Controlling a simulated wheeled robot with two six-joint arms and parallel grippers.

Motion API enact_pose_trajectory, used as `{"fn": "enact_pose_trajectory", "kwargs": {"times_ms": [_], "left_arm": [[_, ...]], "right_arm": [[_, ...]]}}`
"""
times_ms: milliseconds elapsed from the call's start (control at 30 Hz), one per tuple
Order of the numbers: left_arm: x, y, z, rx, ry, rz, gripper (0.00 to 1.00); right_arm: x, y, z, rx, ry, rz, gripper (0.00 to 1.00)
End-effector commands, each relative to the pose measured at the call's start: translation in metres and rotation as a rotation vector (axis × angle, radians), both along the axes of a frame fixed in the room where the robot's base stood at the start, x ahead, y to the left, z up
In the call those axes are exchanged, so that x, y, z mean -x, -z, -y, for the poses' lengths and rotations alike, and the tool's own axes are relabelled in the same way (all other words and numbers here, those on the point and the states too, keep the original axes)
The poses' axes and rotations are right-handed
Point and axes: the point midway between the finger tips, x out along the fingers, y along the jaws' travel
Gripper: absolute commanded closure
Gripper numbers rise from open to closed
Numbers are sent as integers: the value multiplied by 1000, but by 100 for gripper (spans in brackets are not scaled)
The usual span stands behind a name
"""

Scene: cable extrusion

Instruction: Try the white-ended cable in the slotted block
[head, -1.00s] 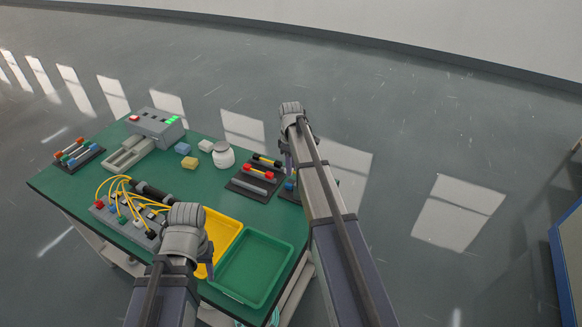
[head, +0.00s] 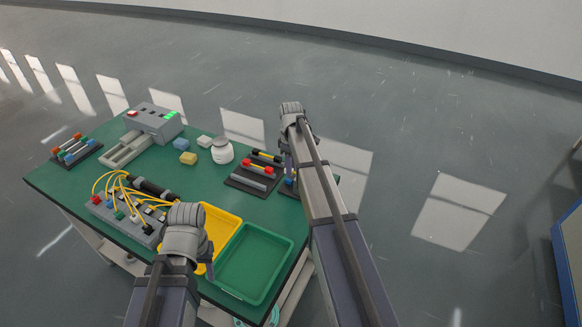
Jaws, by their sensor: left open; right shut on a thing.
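A grey block (head: 107,214) on the green table has yellow cables with coloured ends along it. A small white end (head: 136,220) shows among them; whether it sits in a slot is too small to tell. A grey open-channelled block (head: 123,150) lies in front of the grey machine. My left gripper (head: 209,266) is open, pointing down over the yellow tray's near edge, right of the cable block. My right gripper (head: 289,166) is at the table's right side, beside the dark racks. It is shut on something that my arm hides.
A white jar (head: 222,153) and small blocks are mid-table. A dark rack (head: 246,184) holds coloured-ended rods. Yellow (head: 222,228) and green (head: 224,285) trays lie in front.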

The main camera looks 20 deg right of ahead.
Motion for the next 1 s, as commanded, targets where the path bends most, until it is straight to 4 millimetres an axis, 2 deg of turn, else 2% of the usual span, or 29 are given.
{"fn": "enact_pose_trajectory", "kwargs": {"times_ms": [833, 867, 1000], "left_arm": [[0, 8, 0, 0, 0, 0, 50], [0, 7, 0, 0, 0, 0, 50], [0, 7, 0, 0, 0, 0, 50]], "right_arm": [[0, 8, 0, 0, 0, 0, 100], [0, 7, 0, 0, 0, 0, 71], [0, 7, 0, 0, 0, 0, 56]]}}
